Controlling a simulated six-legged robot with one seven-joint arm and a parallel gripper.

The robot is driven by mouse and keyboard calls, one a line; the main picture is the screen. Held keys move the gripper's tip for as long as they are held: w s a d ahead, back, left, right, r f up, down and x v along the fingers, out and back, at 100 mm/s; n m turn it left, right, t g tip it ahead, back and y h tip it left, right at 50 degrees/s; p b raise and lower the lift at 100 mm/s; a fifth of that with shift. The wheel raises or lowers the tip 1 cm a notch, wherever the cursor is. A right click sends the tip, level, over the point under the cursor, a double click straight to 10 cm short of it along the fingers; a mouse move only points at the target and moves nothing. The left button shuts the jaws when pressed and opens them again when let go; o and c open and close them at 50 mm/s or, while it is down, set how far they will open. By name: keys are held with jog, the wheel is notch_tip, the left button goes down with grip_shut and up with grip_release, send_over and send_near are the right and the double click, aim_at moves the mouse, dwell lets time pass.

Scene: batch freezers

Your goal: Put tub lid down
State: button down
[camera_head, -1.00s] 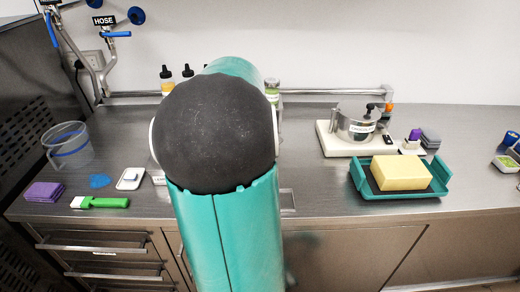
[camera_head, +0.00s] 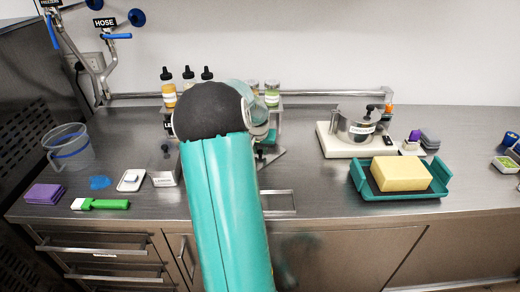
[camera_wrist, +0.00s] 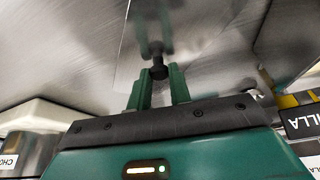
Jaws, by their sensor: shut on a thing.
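My gripper (camera_wrist: 160,88) shows in the wrist view with its two green fingers closed on a black knob (camera_wrist: 159,68). The knob stands on a smooth steel sheet, the tub lid (camera_wrist: 205,38), which fills much of the upper middle of that view. In the head view my arm hides most of the gripper. A steel plate (camera_head: 270,166), apparently the lid, shows just right of the arm, over the counter. I cannot tell whether it touches the counter.
A small labelled steel container (camera_head: 165,172) stands left of my arm. A rectangular steel frame (camera_head: 279,203) lies at the counter's front edge. Dropper bottles (camera_head: 188,80) stand behind. A teal tray (camera_head: 400,192) with a yellow block is right. Counter between is clear.

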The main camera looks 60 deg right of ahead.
jog(key=c, duration=1.3)
grip_release()
jog(key=shift+f, duration=0.1)
jog(key=v, duration=1.2)
jog(key=shift+d, duration=0.1)
jog(key=w+a+r+n+t+y, duration=0.1)
jog(key=w+a+r+n, duration=0.15)
jog(key=a, duration=0.75)
jog(key=w+a+r+n+t+y, duration=0.15)
jog(key=w+a, duration=0.25)
jog(key=a, duration=0.6)
jog(key=w+a+r+n+t, duration=0.1)
jog(key=w+a+r+n, duration=0.2)
jog(key=a, duration=0.6)
jog(key=s+a+n, duration=0.2)
jog(key=s+a, duration=0.1)
jog(key=a, duration=0.5)
jog(key=s+a+f+n+y, duration=0.1)
jog(key=s+a+n, duration=0.1)
jog(key=a, duration=0.6)
jog(key=s+a+n+y, duration=0.1)
jog(key=s+a+n, duration=0.2)
jog(key=a, duration=0.5)
jog(key=shift+s+f+t, duration=0.25)
jog(key=shift+s+t, duration=0.1)
